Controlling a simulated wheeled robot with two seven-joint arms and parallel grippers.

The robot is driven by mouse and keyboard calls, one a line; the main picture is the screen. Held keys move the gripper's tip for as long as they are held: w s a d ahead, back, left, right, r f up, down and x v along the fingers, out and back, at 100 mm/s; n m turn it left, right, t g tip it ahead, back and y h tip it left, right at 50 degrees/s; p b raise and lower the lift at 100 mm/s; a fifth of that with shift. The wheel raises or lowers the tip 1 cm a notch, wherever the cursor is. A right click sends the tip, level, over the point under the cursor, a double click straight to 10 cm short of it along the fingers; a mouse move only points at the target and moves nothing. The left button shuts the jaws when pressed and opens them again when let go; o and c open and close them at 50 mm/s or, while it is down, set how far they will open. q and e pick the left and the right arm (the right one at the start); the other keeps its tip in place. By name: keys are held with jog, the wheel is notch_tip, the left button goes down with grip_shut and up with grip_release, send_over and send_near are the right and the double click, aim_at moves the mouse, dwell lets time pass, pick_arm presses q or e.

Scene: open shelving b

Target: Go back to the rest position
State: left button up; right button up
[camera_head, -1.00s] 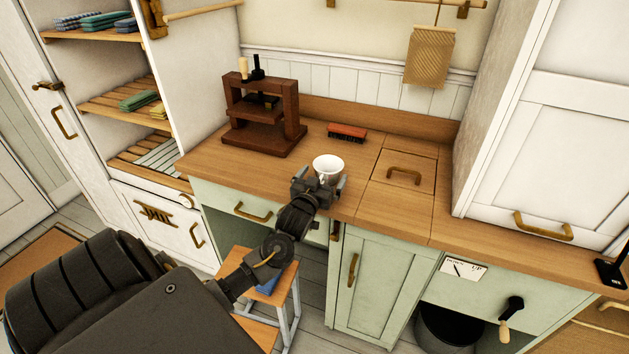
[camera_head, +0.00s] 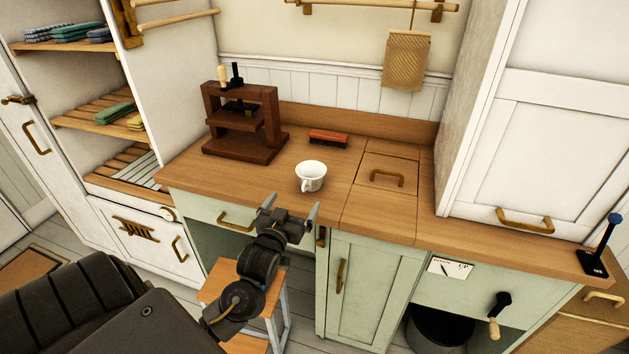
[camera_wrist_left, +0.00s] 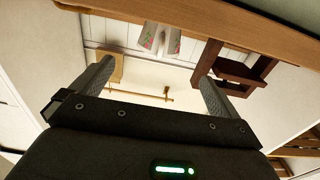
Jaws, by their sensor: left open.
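My left gripper (camera_head: 291,212) is open and empty, in front of the wooden counter's front edge. Its two fingers stand apart in the left wrist view (camera_wrist_left: 155,82). A white cup (camera_head: 311,177) stands upright on the counter, just beyond the gripper and apart from it, its handle facing me. In the left wrist view the cup (camera_wrist_left: 158,40) shows with a floral pattern, near the counter edge. My right gripper is not in view.
The wooden counter (camera_head: 270,185) holds a dark wooden press (camera_head: 240,125) at the back left, a red-brown brush (camera_head: 328,138) and a hatch with a handle (camera_head: 386,178). A wooden stool (camera_head: 214,287) stands below my left arm. Open shelves (camera_head: 95,125) are at the left.

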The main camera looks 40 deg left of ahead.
pick_arm(q)
jog(key=s+d+f+m+g+h, duration=0.35)
jog(key=s+d+f+g, duration=0.25)
jog(key=s+d+f, duration=0.4)
jog(key=s+d+f+m+g+h, duration=0.1)
jog(key=s+d+f+g, duration=0.3)
jog(key=s, duration=0.4)
jog(key=s+d+f+m+g+h, duration=0.1)
jog(key=s+d+f+g+h, duration=0.1)
jog(key=s+d+f+g, duration=0.45)
jog(key=s+a+f+t, duration=0.1)
jog(key=s+a+f, duration=0.1)
jog(key=f, duration=1.1)
jog(key=s+a+f+t, duration=0.1)
jog(key=f, duration=1.1)
jog(key=s+a+f+g, duration=0.1)
jog(key=s+a+f, duration=0.2)
jog(key=s+f, duration=1)
jog(key=s, duration=0.3)
jog(key=shift+f+m+y, duration=0.35)
jog(key=shift+f, duration=0.05)
